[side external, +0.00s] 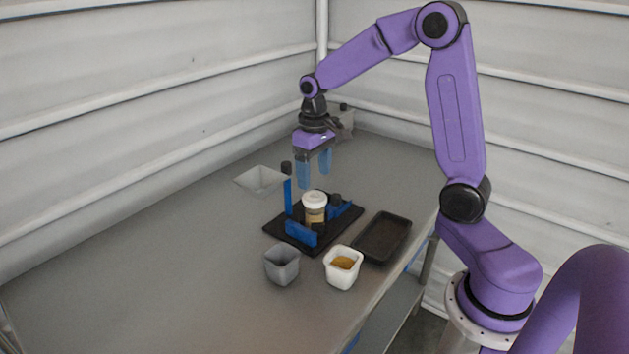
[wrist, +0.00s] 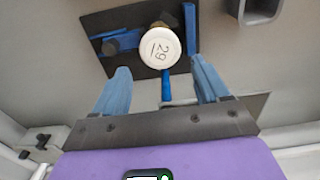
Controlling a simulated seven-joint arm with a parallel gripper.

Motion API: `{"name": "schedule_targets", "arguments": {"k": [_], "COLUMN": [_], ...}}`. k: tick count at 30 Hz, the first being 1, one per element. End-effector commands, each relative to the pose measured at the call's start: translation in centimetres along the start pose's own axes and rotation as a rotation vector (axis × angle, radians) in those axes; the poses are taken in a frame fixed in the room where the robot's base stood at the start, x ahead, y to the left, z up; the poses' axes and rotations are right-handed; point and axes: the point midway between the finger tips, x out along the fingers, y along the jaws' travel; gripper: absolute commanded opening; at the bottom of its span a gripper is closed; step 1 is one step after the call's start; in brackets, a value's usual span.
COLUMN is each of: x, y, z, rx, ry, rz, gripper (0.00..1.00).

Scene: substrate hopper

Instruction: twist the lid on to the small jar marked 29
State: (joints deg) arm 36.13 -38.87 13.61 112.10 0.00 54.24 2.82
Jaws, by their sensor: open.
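The small jar (side external: 315,213) stands upright on a black base plate (side external: 290,234) among blue holder pieces. A white lid (side external: 314,198) sits on top of it. I cannot tell whether the lid is tight. My gripper (side external: 315,178) has blue fingers, points down and is open and empty above the jar. In the wrist view the lid lies beyond and between the fingertips (wrist: 158,77), apart from them.
A grey cup (side external: 282,265) and a white cup with orange-brown contents (side external: 343,268) stand in front of the plate. A dark tray (side external: 383,238) lies to its right. A pale tray (side external: 261,180) is behind left. A blue post (side external: 288,197) rises beside the jar. The table's left side is clear.

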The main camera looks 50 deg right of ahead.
Motion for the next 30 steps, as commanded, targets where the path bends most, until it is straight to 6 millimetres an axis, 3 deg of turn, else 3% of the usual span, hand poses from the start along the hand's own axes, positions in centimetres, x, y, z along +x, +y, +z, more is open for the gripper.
{"name": "schedule_targets", "arguments": {"k": [21,30], "x": [8.0,7.7], "y": [0.0,0.0], "z": [0.2,0.1], "rx": [-0.003,-0.391], "ry": [-0.004,0.000], "rz": [0.000,0.000], "gripper": [0.74,0.74]}}
